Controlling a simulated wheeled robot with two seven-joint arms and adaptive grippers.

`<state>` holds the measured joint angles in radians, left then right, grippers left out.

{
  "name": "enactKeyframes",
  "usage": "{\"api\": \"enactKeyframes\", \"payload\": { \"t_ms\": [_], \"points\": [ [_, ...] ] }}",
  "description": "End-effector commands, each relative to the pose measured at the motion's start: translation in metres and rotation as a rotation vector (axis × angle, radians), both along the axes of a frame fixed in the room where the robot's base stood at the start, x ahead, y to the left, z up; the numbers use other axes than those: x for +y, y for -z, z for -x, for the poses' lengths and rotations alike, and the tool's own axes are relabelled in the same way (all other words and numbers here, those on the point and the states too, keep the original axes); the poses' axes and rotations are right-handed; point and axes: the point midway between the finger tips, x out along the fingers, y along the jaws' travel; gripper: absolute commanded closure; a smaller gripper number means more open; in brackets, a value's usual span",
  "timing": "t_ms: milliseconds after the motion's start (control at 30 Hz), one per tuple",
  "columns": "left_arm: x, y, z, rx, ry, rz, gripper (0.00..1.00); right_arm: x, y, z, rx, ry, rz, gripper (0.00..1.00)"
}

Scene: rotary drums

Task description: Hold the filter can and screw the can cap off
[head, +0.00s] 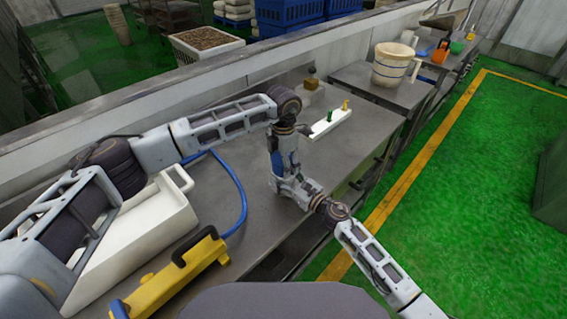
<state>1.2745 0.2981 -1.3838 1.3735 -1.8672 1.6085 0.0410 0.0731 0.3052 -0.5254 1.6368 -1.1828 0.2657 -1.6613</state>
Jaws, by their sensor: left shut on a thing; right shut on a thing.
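My two grippers meet over the middle of the grey steel bench (225,165). My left gripper (280,160) comes down from above and is shut at the top of the small thing between the hands, where the can cap sits. My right gripper (288,184) reaches in low from the right and is shut on the filter can from the side. The can and cap are almost wholly hidden by the fingers and wrists. I cannot tell whether the cap is still seated on the can.
A large white basin (135,235), a blue hose (240,190) and a yellow device (180,270) are left. A cream bucket (392,65) stands on another table.

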Motion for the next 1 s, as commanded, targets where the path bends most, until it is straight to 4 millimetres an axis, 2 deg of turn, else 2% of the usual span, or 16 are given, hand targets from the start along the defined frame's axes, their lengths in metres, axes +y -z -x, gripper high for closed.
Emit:
{"api": "enactKeyframes", "payload": {
  "t_ms": [1000],
  "points": [
    [0.0002,-0.0005,-0.0009,-0.002,-0.847,0.001,0.61,0.0003,-0.0004,0.0001,-0.001,-0.001,0.0,1.0]
  ]
}}
